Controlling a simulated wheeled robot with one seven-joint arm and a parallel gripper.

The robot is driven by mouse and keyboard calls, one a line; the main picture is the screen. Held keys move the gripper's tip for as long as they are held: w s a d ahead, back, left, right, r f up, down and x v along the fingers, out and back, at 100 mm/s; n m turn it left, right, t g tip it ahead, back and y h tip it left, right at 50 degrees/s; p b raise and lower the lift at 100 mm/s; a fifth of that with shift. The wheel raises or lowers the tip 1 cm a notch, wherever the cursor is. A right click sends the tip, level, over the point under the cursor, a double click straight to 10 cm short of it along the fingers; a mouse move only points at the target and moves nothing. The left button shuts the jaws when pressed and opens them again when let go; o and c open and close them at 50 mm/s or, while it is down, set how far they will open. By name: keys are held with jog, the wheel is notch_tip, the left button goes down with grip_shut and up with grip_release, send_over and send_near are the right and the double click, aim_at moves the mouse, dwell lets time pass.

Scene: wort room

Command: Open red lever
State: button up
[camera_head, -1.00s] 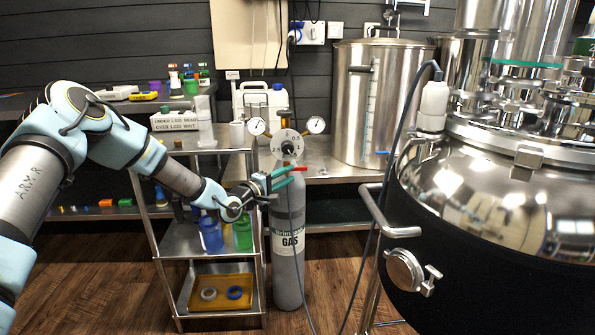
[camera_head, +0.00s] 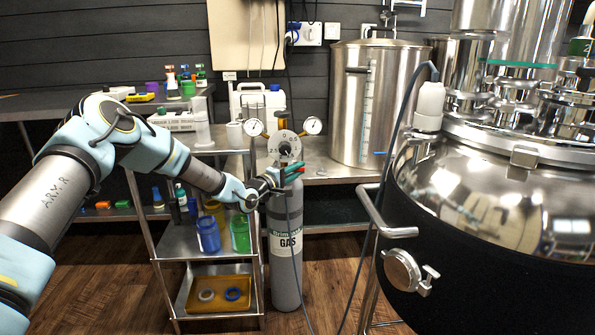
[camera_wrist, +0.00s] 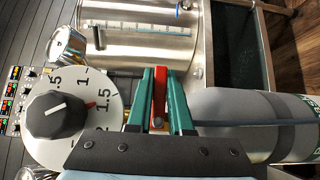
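The red lever (camera_wrist: 159,96) sits on the gas regulator beside its grey dial, on top of the grey gas cylinder (camera_head: 287,265). In the head view the red lever (camera_head: 296,170) shows at my fingertips. My gripper (camera_wrist: 160,100) has two green fingers, one on each side of the lever, with hardly any gap left. It appears shut on the lever. In the head view my gripper (camera_head: 290,172) is at the cylinder's top, just below the dial (camera_head: 285,147). The lever's pivot is partly hidden by the fingers.
Two small gauges (camera_head: 312,125) flank the dial. A steel shelf cart (camera_head: 180,242) with blue and green cups stands left of the cylinder. A large steel kettle (camera_head: 480,190) with a pipe handle and a dark hose is at right. A steel pot (camera_head: 345,110) stands behind.

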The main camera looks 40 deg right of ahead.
grip_shut()
jog(key=m+y, duration=0.1)
jog(key=f+m+y+p, duration=0.1)
jog(key=y, duration=0.1)
jog(key=shift+m, duration=0.3)
jog(key=shift+w+a+f+m+t+y+p, duration=0.15)
jog(key=shift+w+a+f+m+t+y, duration=0.25)
jog(key=shift+m+y, duration=0.45)
jog(key=shift+w+a+f+m+t+y+p, duration=0.15)
jog(key=shift+f+m+t+y, duration=0.35)
jog(key=shift+y, duration=0.65)
jog(key=shift+w+a+f+m+t+y+p, duration=0.2)
jog(key=shift+a+f+m+t+y, duration=0.25)
jog(key=shift+m+y, duration=0.45)
jog(key=shift+d, duration=0.1)
jog(key=shift+o, duration=2.3)
grip_release()
